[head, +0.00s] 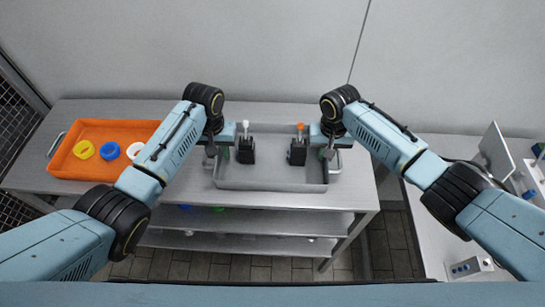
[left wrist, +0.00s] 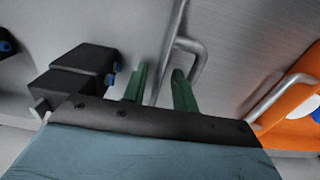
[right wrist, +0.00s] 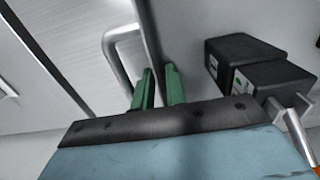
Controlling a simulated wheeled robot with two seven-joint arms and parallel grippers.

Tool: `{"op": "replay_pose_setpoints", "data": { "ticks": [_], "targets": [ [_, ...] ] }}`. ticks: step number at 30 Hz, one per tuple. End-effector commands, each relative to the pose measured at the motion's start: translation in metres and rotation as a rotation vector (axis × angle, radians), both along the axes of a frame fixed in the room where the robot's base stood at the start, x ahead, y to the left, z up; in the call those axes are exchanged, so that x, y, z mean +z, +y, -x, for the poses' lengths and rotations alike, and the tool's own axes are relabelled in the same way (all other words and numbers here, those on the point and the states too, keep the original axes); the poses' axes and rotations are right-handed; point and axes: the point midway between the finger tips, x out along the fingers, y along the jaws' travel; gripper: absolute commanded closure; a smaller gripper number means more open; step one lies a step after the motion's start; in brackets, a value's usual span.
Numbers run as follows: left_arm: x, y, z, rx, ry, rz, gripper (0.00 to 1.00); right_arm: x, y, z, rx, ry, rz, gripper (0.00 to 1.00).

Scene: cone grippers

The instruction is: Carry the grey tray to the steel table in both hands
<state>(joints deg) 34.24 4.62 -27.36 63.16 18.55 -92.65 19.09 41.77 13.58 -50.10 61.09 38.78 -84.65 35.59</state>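The grey tray (head: 270,185) rests level on a grey metal table with shelves (head: 190,190). Two black blocks stand in it, one with a white top (head: 245,149) and one with an orange top (head: 298,150). My left gripper (head: 224,150) is at the tray's left end; in the left wrist view its green fingers (left wrist: 160,88) stand apart on either side of the tray wall, by the handle (left wrist: 197,60). My right gripper (head: 328,150) is at the right end; its fingers (right wrist: 158,87) are close together on the wall, by the other handle (right wrist: 110,45).
An orange tray (head: 100,135) with yellow, blue and white rings sits left on the same table. A second light table (head: 440,235) at the right carries a monitor (head: 497,152) and small equipment. A wall stands behind; tiled floor shows between the tables.

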Motion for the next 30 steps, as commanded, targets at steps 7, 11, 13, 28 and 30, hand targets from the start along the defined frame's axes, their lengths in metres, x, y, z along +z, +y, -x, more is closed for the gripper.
{"op": "replay_pose_setpoints", "data": {
  "ticks": [7, 11, 13, 28, 30],
  "targets": [
    [-0.0006, -0.0002, 0.0001, 0.0, 0.0, 0.0, 0.72, -0.0007, 0.0001, 0.0001, 0.0, 0.0, 0.0, 0.86],
    [-0.0005, -0.0002, 0.0001, 0.0, 0.0, 0.0, 0.86, -0.0006, 0.0001, 0.0001, 0.0, 0.0, 0.0, 1.0],
    [-0.0004, -0.0001, 0.0001, 0.0, 0.0, 0.0, 0.95, -0.0005, 0.0, 0.0, 0.0, 0.0, 0.0, 1.0],
    [0.0017, -0.0002, -0.0007, 0.0, -0.002, 0.001, 1.0, 0.0016, 0.0002, -0.0007, 0.0, -0.002, -0.001, 1.0],
    [0.0036, -0.0002, -0.0007, 0.0, -0.002, 0.001, 1.0, 0.0034, 0.0002, -0.0007, 0.0, -0.002, -0.001, 1.0]
  ]
}}
